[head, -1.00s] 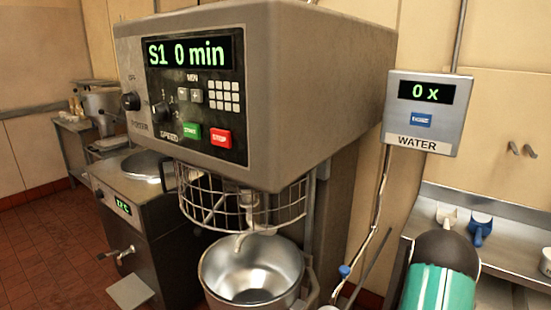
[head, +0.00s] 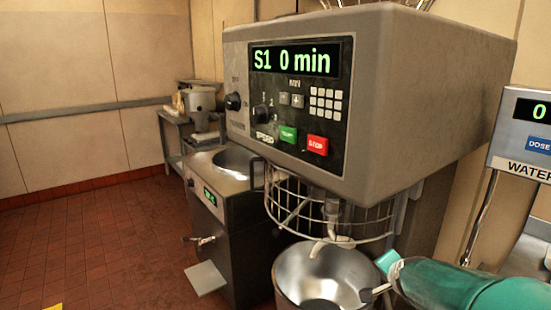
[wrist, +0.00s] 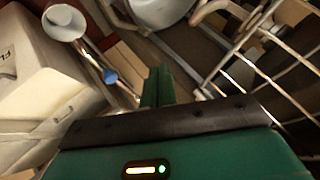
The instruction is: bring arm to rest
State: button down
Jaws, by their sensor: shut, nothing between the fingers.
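My gripper (wrist: 157,85) shows in the wrist view as two green fingers closed together, with nothing between them. In the head view my green arm reaches in from the lower right, its front end beside the right side of the mixer's steel bowl (head: 318,275). I cannot tell whether it touches the bowl. The mixer (head: 425,95) stands over the bowl, and its display reads "S1 0 min". In the wrist view, wire guard bars (wrist: 265,60) lie right of the fingers.
A water dosing box (head: 522,135) hangs at the right edge. A steel machine with a round lid and tap (head: 225,235) stands left of the mixer. A smaller machine on a side table (head: 200,105) is at the back.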

jog(key=s+a+r+n+g+y, duration=0.3)
jog(key=s+a+n, duration=0.9)
jog(key=s+a, duration=0.4)
jog(key=s+r, duration=0.1)
jog(key=s, duration=0.3)
jog(key=shift+a+r+n+g, duration=0.2)
jog(key=shift+a+n+g, duration=0.15)
jog(key=shift+n+g, duration=0.05)
jog(key=shift+d, duration=0.15)
